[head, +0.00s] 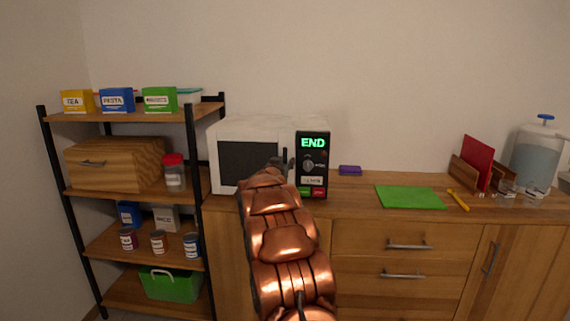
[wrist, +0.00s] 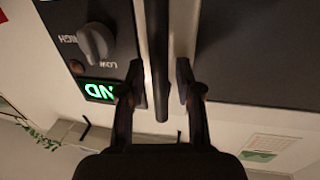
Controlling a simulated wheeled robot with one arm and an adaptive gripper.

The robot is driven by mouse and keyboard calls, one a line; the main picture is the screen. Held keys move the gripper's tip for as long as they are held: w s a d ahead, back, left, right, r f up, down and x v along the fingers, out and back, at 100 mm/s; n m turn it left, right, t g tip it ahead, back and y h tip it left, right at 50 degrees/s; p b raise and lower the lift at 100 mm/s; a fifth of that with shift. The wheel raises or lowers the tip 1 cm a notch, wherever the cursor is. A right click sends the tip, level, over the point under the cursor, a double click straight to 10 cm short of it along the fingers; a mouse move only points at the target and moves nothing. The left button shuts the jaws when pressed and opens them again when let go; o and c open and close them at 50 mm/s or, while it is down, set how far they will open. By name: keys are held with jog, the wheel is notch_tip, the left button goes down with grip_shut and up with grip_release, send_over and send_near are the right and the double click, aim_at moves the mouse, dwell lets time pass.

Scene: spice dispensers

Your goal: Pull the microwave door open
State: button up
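The white microwave (head: 258,128) stands on the wooden counter. Its door, with a dark window (head: 243,157), looks closed. The black panel on its right shows a green END display (head: 313,143). In the wrist view, which is upside down, the dark upright door handle (wrist: 157,60) lies between the fingers of my gripper (wrist: 160,82). The fingers are apart, one on each side of the handle, with a gap showing on the right side. In the head view my copper arm hides the lower middle of the microwave, and the gripper (head: 279,163) is small and partly hidden.
A shelf rack (head: 132,117) with boxes and jars stands left of the microwave. The counter between the microwave and the mat is mostly clear.

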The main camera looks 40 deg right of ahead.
grip_shut()
dwell(0.5)
